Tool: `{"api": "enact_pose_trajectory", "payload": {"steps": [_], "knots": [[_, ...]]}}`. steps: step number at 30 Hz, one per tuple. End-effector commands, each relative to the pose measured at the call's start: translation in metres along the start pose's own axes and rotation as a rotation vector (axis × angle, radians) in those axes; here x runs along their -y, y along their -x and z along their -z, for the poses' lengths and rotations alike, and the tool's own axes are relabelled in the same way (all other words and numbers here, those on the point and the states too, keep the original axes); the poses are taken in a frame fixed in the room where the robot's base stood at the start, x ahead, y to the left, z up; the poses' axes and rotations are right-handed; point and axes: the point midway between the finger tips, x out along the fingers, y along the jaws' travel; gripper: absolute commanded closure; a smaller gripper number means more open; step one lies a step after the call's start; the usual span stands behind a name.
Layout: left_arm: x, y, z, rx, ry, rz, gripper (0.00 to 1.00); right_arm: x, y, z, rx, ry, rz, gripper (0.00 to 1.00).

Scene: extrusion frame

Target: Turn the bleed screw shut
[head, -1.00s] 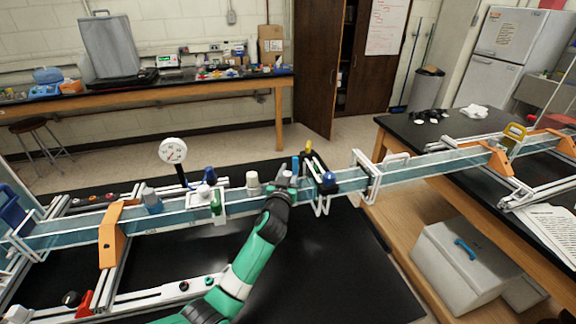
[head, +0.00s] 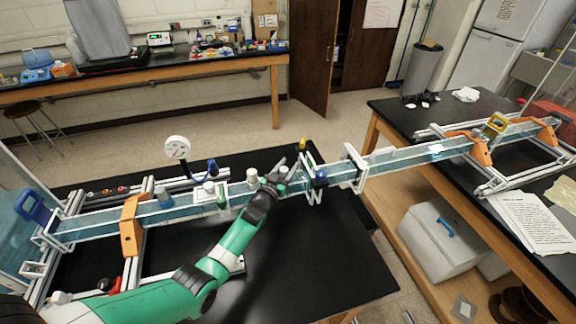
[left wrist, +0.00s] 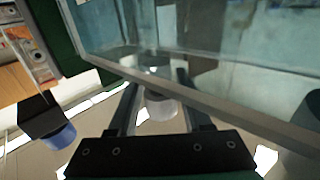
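My left gripper (head: 280,168) is at the clear water channel (head: 100,226), between a white cap (head: 252,177) and a blue knob (head: 320,175). In the left wrist view, its two dark fingers (left wrist: 162,100) stand apart on either side of a pale grey round knob (left wrist: 160,107), just below the channel's glass edge. I cannot tell for sure whether this knob is the bleed screw. A gap shows beside the knob, and I cannot tell whether a finger touches it. The head view hides this spot behind the hand.
A blue-capped part (left wrist: 60,135) is left of the fingers in the left wrist view. A round white gauge (head: 177,148) stands behind the channel. An orange support (head: 132,228) holds the channel at left. The black table front (head: 310,265) is clear.

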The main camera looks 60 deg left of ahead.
Motion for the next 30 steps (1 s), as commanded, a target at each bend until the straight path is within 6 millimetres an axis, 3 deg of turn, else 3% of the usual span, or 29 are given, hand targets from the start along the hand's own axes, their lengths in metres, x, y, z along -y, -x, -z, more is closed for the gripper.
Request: {"api": "enact_pose_trajectory", "payload": {"steps": [3,14,22,27,30], "knots": [[0.0,0.0,0.0,0.002,0.0,0.001,0.33,0.0,0.0,0.0,0.0,0.0,0.0,0.5],[0.001,0.007,0.002,0.004,0.0,0.001,0.33,0.0,-0.006,0.005,0.0,0.0,0.0,0.5],[0.0,0.065,0.005,0.006,0.0,0.001,0.33,0.0,-0.031,0.029,-0.001,0.0,0.0,0.5],[0.0,0.1,0.001,0.004,0.001,0.001,0.33,0.0,-0.037,0.034,-0.001,0.0,0.0,0.5],[0.0,0.112,0.001,0.003,0.001,0.001,0.33,0.0,-0.038,0.036,0.0,0.0,0.0,0.5]]}}
